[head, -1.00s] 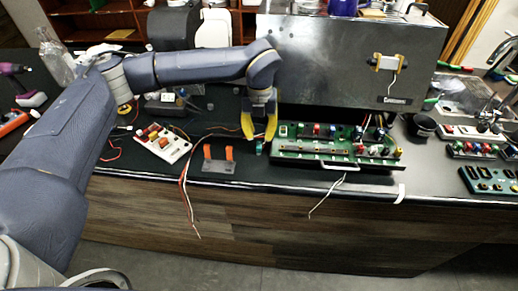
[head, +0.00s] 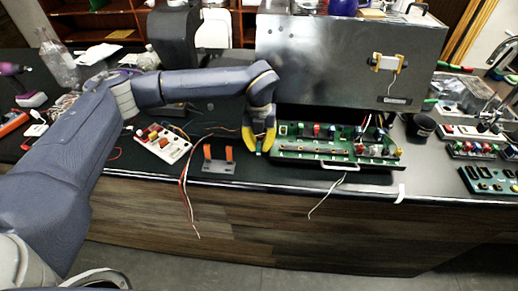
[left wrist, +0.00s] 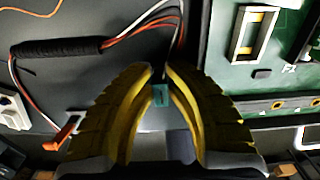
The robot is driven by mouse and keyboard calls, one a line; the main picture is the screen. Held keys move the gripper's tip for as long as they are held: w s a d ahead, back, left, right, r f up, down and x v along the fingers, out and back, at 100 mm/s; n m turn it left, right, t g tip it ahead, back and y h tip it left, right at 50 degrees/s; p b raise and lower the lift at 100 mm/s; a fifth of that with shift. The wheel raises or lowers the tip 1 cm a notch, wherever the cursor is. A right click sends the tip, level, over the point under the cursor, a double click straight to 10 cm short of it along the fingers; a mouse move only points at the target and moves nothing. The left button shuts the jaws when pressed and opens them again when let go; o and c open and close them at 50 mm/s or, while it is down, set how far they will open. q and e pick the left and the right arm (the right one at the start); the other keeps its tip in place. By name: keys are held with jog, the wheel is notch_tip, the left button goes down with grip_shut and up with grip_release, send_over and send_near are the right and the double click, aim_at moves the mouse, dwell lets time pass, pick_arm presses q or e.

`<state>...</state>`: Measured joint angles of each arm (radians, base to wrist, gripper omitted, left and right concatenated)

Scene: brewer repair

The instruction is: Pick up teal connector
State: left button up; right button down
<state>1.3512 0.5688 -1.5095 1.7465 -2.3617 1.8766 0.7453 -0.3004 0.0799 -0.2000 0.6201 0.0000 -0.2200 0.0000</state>
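The teal connector (left wrist: 160,95) is a small block on the dark counter, between the two yellow fingers of my left gripper (left wrist: 160,75) in the left wrist view. In the head view the teal connector (head: 259,152) shows only as a small patch between the fingertips, partly hidden. My left gripper (head: 258,150) points down at the counter, just left of the green circuit board. The fingers stand apart with the connector filling most of the gap. I cannot tell whether they press on it. My right gripper is not in view.
The green board (head: 335,158) with coloured parts lies close on the right, before the steel brewer (head: 345,60). A grey holder with orange posts (head: 218,165) stands to the left, with loose red and white wires (head: 184,185) nearby. A white block with coloured buttons (head: 163,145) lies further left.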

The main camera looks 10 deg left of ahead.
pick_arm(q)
grip_shut()
jog(key=shift+r, duration=0.15)
